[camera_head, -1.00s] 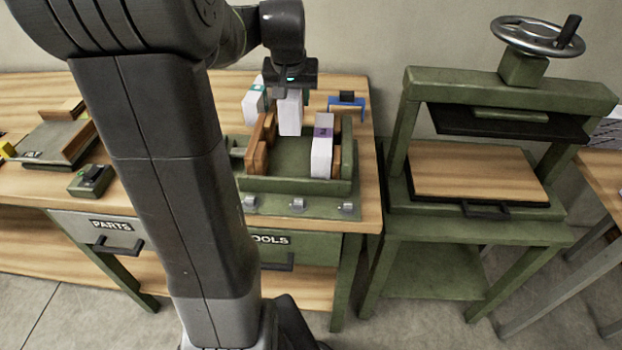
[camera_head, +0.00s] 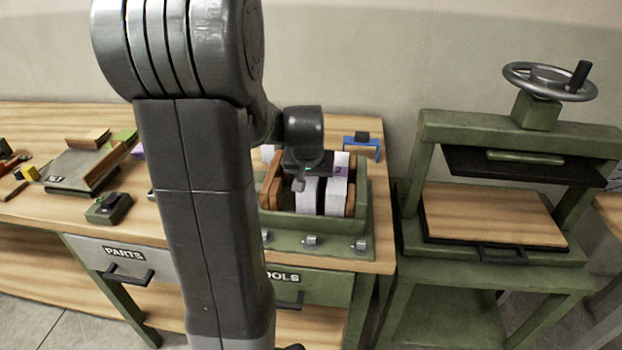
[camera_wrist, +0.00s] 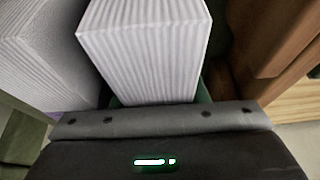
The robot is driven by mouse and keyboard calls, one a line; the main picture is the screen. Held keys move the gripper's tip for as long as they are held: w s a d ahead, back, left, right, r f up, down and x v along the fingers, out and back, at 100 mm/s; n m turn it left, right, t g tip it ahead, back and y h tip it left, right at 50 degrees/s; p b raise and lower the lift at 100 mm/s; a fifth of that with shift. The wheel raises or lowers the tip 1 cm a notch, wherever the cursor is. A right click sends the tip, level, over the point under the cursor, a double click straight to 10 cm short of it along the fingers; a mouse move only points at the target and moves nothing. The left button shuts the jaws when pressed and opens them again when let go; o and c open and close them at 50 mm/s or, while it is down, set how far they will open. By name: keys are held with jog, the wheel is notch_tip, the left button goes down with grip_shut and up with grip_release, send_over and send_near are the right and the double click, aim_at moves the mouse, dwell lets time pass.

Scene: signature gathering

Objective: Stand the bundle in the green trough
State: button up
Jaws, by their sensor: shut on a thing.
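My gripper (camera_head: 307,168) is shut on a white paper bundle (camera_head: 306,196), held upright between the wooden boards of the green trough (camera_head: 318,229). The held bundle's ridged paper end fills the middle of the wrist view (camera_wrist: 148,50). A second white bundle with a purple label marked 2 (camera_head: 337,190) stands in the trough just to its right, with a dark narrow strip between them. In the wrist view this second bundle (camera_wrist: 38,60) is at the left. The held bundle's lower end is hidden, so I cannot tell whether it touches the trough floor.
Wooden boards (camera_head: 272,183) flank the bundles inside the trough. A blue-framed object (camera_head: 362,146) stands behind it. A white thing (camera_head: 267,152) shows partly behind my arm. A green press with a handwheel (camera_head: 549,80) stands right of the bench.

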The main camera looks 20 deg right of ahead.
jog(key=shift+f, duration=0.2)
jog(key=o, duration=0.9)
jog(key=shift+o, duration=0.2)
jog(key=shift+r, duration=0.1)
jog(key=shift+r, duration=0.4)
jog(key=v, duration=1.1)
jog(key=shift+s+a+r, duration=0.15)
jog(key=shift+s+r, duration=0.05)
